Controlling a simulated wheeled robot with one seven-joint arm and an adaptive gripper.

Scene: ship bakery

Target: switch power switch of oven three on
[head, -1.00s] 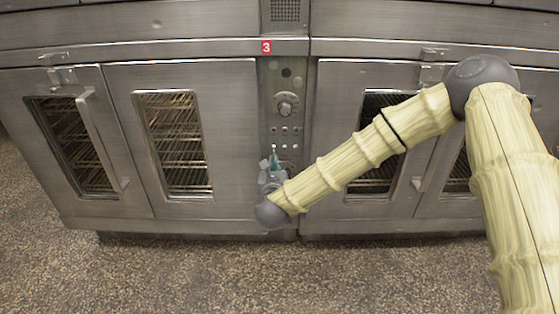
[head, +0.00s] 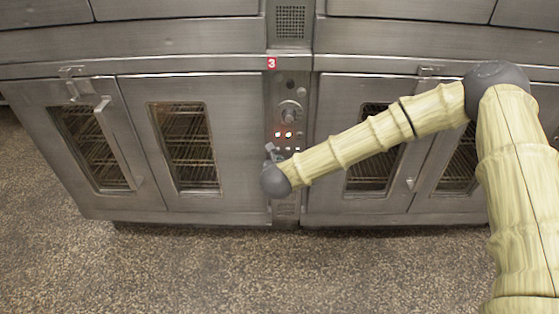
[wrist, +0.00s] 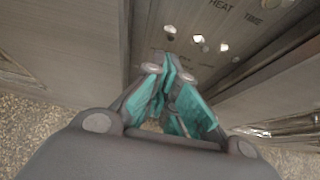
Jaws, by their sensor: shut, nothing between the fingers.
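Oven three's control panel (head: 291,100), a narrow metal strip under the red "3" label (head: 271,63), stands between the oven doors. It has a round knob (head: 290,111) and, below, small lit indicators (head: 283,134) glowing white and red. My gripper (head: 273,152) is at the panel's lower part, just below the lights. In the wrist view its teal fingers (wrist: 168,72) are shut and empty, tips close to the panel face. Bright round indicators (wrist: 198,39) show above them, with "HEAT" and "TIME" lettering. I cannot make out the power switch or its position; the fingers may cover it.
A closed windowed door (head: 195,140) with a neighbouring handled door (head: 95,150) is on the left. Another door (head: 350,195) is right of the panel, partly behind my arm. The speckled floor (head: 250,265) in front is clear.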

